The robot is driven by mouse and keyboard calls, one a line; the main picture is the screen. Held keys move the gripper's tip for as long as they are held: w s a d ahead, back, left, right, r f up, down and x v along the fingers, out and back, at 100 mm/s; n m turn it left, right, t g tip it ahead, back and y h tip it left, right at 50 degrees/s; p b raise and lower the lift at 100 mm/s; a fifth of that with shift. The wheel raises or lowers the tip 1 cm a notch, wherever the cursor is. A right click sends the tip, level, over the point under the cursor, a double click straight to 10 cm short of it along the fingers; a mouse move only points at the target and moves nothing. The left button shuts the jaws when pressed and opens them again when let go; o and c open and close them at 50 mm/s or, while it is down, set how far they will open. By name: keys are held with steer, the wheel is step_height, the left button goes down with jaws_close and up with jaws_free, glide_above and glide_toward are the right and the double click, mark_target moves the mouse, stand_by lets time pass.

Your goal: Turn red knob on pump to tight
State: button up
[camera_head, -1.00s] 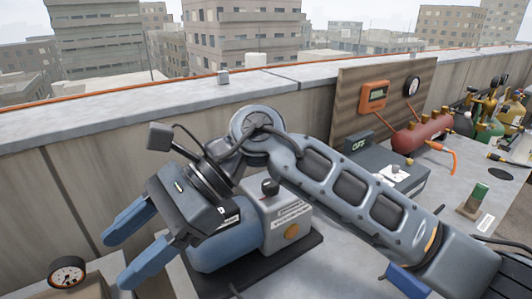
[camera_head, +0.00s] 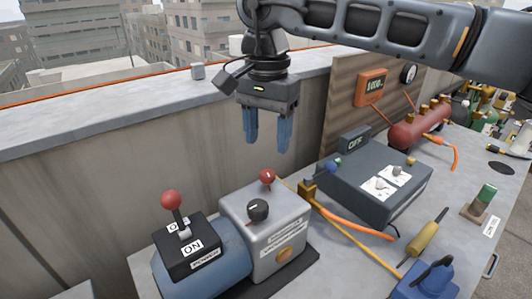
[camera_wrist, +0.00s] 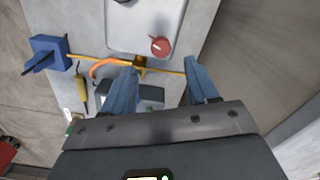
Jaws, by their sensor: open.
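The pump has a grey box (camera_head: 262,235) and a blue cylinder body (camera_head: 200,262). A red knob (camera_head: 267,176) stands on top of the grey box near its back edge. In the wrist view the red knob (camera_wrist: 160,46) shows a white mark and lies ahead of the fingers, toward the top. A black knob (camera_head: 258,210) is on the same box, nearer the front. My gripper (camera_head: 268,138) is open and empty, fingers pointing down, above the red knob and apart from it. It also shows in the wrist view (camera_wrist: 165,70).
A red-balled switch lever (camera_head: 172,202) marked ON stands on the blue cylinder. A dark box (camera_head: 380,185) with an OFF sign is to the right. Hoses join a brass fitting (camera_head: 307,190). A parapet runs behind.

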mark_target(267, 173)
steer(key=shift+w+f, duration=0.2)
steer(key=shift+f, duration=0.1)
steer(key=shift+f+p, duration=0.6)
steer(key=shift+f, duration=2.95)
steer(key=shift+c, duration=0.4)
steer(key=c, duration=1)
